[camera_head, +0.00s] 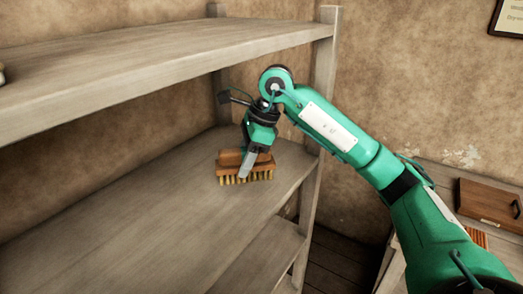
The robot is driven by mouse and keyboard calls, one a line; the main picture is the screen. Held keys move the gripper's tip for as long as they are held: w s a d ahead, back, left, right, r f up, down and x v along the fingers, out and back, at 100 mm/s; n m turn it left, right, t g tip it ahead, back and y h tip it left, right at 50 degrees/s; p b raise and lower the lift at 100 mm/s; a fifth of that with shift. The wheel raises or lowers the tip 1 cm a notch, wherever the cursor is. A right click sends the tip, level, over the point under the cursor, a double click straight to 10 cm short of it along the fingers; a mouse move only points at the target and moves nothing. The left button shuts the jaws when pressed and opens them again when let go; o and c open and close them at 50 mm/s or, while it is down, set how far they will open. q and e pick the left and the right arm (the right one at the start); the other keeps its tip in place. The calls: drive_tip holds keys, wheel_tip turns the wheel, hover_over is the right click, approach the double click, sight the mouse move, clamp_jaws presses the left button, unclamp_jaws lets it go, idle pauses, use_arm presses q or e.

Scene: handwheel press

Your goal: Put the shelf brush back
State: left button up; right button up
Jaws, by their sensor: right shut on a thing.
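The shelf brush (228,168) has a brown wooden body and pale bristles pointing down. It is at the right part of the middle shelf board (150,215); its bristles look to be at or just above the board, and I cannot tell if they touch. My right gripper (246,172) comes from above, tilted, and is shut on the brush, hiding part of its middle. My left gripper is not in view.
An upper shelf board (170,62) runs above the brush. A wooden post (325,75) stands at the right end. A lower board (262,258) lies beneath. A brown wooden box (488,205) sits at the right. The middle board's left part is clear.

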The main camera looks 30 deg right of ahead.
drive_tip(key=d, duration=0.2)
drive_tip(key=w+d+p, duration=0.2)
drive_tip(key=d, duration=0.1)
drive_tip(key=shift+w+d+r, duration=0.15)
drive_tip(key=shift+w+d, duration=0.1)
drive_tip(key=shift+d, duration=0.05)
drive_tip(key=shift+w+d, duration=0.15)
drive_tip(key=shift+d, duration=0.45)
wheel_tip(320, 180, down, 3)
drive_tip(key=shift+f+p, duration=0.1)
drive_tip(key=shift+p, duration=1.05)
drive_tip(key=shift+f, duration=0.25)
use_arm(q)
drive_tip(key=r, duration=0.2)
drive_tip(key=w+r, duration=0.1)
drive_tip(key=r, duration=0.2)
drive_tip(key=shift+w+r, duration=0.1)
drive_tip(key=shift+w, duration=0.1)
use_arm(e)
drive_tip(key=shift+f, duration=0.15)
drive_tip(key=o, duration=0.7)
drive_tip(key=shift+f, duration=0.1)
drive_tip(key=o, duration=0.5)
drive_tip(key=shift+c, duration=0.2)
